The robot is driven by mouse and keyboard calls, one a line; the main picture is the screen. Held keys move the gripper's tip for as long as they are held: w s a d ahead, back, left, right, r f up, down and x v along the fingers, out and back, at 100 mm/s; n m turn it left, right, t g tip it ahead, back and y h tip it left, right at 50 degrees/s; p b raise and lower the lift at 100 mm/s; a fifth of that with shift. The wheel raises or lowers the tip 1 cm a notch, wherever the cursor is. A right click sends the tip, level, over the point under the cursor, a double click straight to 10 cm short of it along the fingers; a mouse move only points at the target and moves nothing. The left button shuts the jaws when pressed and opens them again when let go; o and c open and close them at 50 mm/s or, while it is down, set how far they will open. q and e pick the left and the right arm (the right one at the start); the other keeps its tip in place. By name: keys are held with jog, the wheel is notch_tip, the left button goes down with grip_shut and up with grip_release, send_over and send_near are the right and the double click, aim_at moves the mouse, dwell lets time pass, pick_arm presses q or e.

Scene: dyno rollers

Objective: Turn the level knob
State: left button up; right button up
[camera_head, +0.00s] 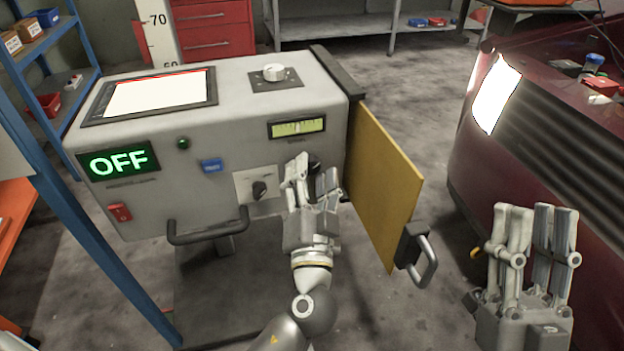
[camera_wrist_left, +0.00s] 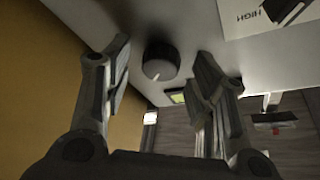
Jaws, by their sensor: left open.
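A round dark knob (camera_wrist_left: 161,61) sticks out of the machine's front in the left wrist view, between my left gripper's fingers and beyond their tips. In the head view this knob (camera_head: 314,164) is partly hidden behind the fingers, below a small lit level gauge (camera_head: 297,126). I take it for the level knob; its label is not readable. My left gripper (camera_head: 313,172) is open and empty in front of the panel, with its fingers on either side of the knob; no contact shows. My right gripper (camera_head: 535,210) is at the lower right, apart from the machine; its finger gap is unclear.
A yellow open door (camera_head: 382,180) with a handle stands close right of my left gripper. A dark selector switch (camera_head: 259,190) and a bar handle (camera_head: 208,232) are to its left. A white knob (camera_head: 274,72) is on top. A red car (camera_head: 545,120) stands at the right.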

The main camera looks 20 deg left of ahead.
pick_arm(q)
jog(key=v, duration=1.2)
jog(key=shift+a, duration=0.1)
